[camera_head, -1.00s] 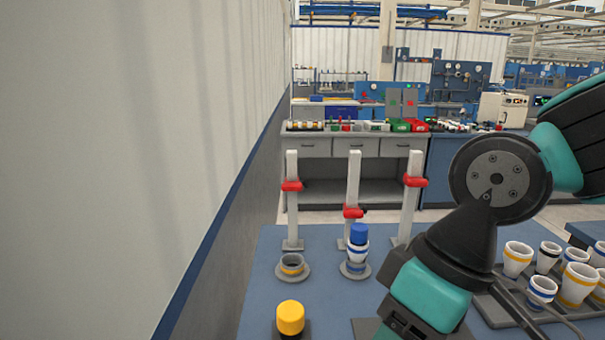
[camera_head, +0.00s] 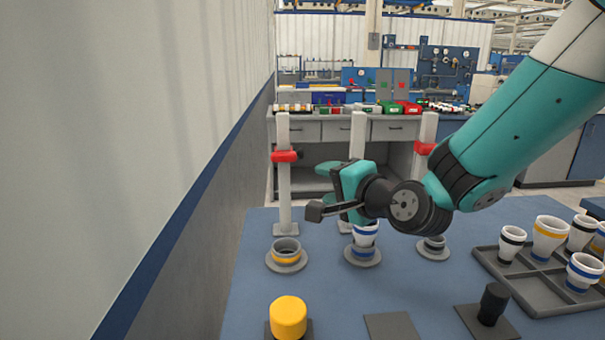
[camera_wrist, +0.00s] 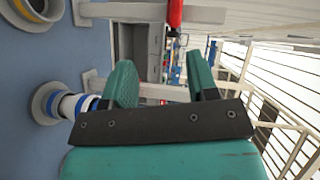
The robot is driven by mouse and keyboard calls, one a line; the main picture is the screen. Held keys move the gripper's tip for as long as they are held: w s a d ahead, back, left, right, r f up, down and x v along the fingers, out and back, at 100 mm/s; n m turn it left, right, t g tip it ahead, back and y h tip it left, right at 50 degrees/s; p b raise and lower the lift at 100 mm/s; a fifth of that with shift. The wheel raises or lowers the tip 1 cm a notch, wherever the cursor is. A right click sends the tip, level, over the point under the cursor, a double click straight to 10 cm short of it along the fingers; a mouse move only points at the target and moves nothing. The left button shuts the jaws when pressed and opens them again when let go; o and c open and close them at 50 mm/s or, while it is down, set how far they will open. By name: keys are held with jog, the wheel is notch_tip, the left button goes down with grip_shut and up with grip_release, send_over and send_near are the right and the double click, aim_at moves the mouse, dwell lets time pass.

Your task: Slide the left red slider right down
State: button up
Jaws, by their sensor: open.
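The left red slider (camera_head: 285,156) sits high on the left white post (camera_head: 284,190), well above its base. In the wrist view the picture is turned sideways, and this slider (camera_wrist: 175,14) shows at the top edge on its post. My gripper (camera_head: 332,184) is open and empty, to the right of the left post and below the slider's height, not touching it. In the wrist view its two teal fingers (camera_wrist: 160,62) stand apart. The middle post's slider is largely hidden behind my gripper in the head view.
A grey holder with a yellow-banded ring (camera_head: 286,255) stands before the left post. A blue-and-white cup (camera_head: 364,234) stands at the middle. The right slider (camera_head: 424,148) is high on its post. A cup tray (camera_head: 540,292) is at right; a wall (camera_head: 150,150) at left.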

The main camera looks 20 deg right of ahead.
aim_at(288, 156)
jog(key=w+m+t+p, duration=0.1)
jog(key=w, duration=0.5)
jog(key=w+m+h+p, duration=0.1)
jog(key=w+p, duration=0.1)
jog(key=w, duration=0.4)
jog(key=w+m+t+h+p, duration=0.1)
jog(key=w, duration=0.6)
jog(key=shift+f+m+t+p, duration=0.25)
jog(key=shift+m+t+p, duration=0.05)
jog(key=shift+p, duration=0.1)
jog(key=shift+c, duration=0.4)
